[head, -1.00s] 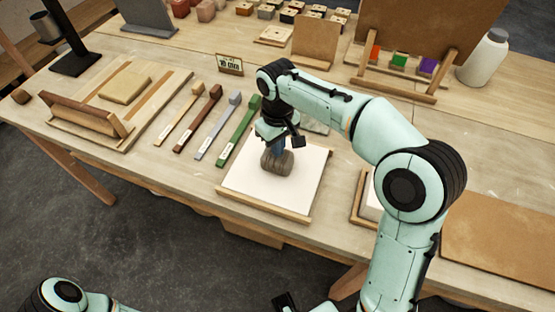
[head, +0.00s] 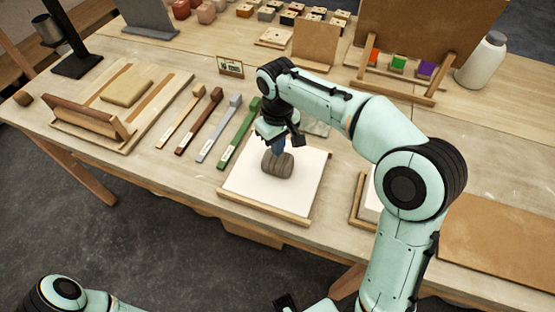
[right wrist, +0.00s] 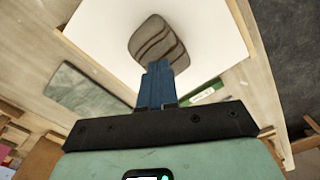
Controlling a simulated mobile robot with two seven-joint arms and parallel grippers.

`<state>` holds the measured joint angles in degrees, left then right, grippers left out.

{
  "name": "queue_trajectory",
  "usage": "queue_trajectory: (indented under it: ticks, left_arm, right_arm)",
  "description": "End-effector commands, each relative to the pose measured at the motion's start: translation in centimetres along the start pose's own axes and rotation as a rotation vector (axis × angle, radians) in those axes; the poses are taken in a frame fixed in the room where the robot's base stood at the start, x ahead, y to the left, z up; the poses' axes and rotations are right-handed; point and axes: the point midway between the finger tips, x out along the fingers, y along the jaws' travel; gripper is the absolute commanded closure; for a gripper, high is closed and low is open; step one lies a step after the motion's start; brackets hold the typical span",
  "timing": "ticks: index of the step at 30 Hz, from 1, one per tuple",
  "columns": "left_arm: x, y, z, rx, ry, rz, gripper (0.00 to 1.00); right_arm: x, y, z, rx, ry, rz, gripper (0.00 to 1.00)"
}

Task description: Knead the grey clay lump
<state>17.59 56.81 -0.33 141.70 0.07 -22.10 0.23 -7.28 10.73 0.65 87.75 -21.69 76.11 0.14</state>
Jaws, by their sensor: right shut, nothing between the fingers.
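The grey clay lump (head: 278,164) lies on a white square board (head: 249,185) with wooden strips at its edges. It is rounded, with darker grooves across its top. It also shows in the right wrist view (right wrist: 157,42), just beyond the fingertips. My right gripper (head: 278,149) points down over the lump's far side, its blue fingers shut and empty. The fingers (right wrist: 156,68) overlap the lump's edge in the right wrist view; I cannot tell whether they touch it. My left gripper's fingers are not in view.
Several long-handled tools (head: 194,120) lie left of the board. A wooden tray with a yellowish slab (head: 125,89) is farther left. A small sign (head: 230,66) stands behind. A greenish slab (right wrist: 90,88) lies near the board. A white bottle (head: 481,60) stands at the back right.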

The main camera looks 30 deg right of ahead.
Motion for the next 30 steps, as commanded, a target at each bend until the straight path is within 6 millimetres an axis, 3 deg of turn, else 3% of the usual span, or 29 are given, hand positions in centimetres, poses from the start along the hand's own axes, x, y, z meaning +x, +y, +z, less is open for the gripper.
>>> queue_trajectory:
  ticks: [30]
  left_arm:
    - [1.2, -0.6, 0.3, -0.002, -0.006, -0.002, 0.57]
  right_arm:
    - [2.0, 0.0, 0.0, 0.000, 0.000, 0.000, 1.00]
